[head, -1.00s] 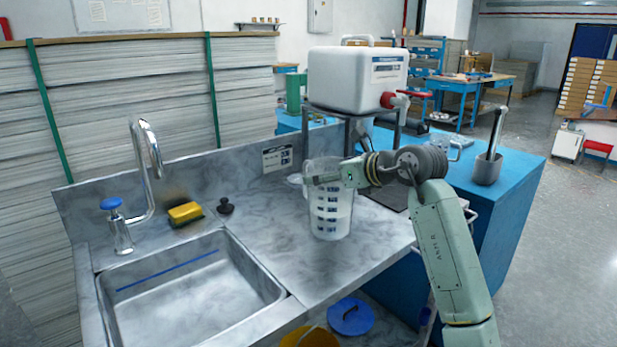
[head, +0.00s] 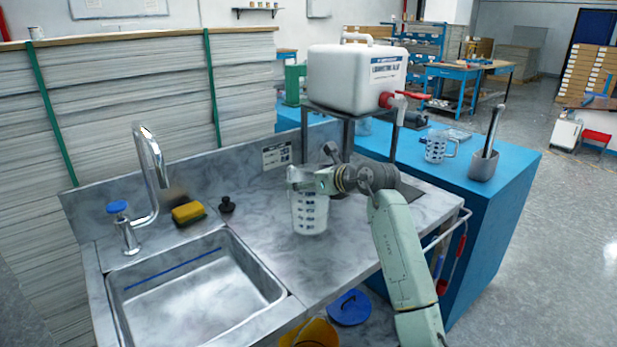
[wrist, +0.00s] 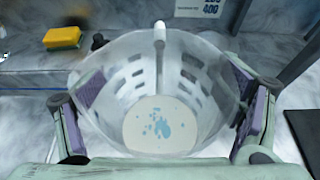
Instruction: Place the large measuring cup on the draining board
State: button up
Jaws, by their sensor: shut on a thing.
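The large measuring cup (head: 310,213) is clear with dark graduation marks and is upright over the grey marbled draining board (head: 265,207), right of the sink. My gripper (head: 303,181) is shut on the cup near its upper part. In the wrist view my gripper (wrist: 168,112) has a padded finger on each side of the cup (wrist: 150,85). I look down into the cup and see its pale bottom with small blue spots. I cannot tell whether the cup's base touches the board.
The sink (head: 200,285) with its tap (head: 150,170) is at the left. A yellow sponge (head: 187,212) and a black plug (head: 227,204) lie behind it. A white water container (head: 355,80) stands on a rack behind. A smaller measuring cup (head: 437,148) is on the blue bench (head: 510,165).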

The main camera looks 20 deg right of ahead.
jog(key=shift+r, duration=0.1)
jog(key=o, duration=1.8)
jog(key=shift+f, duration=0.2)
jog(key=shift+r, duration=0.25)
jog(key=b+v, duration=0.4)
jog(key=v, duration=0.8)
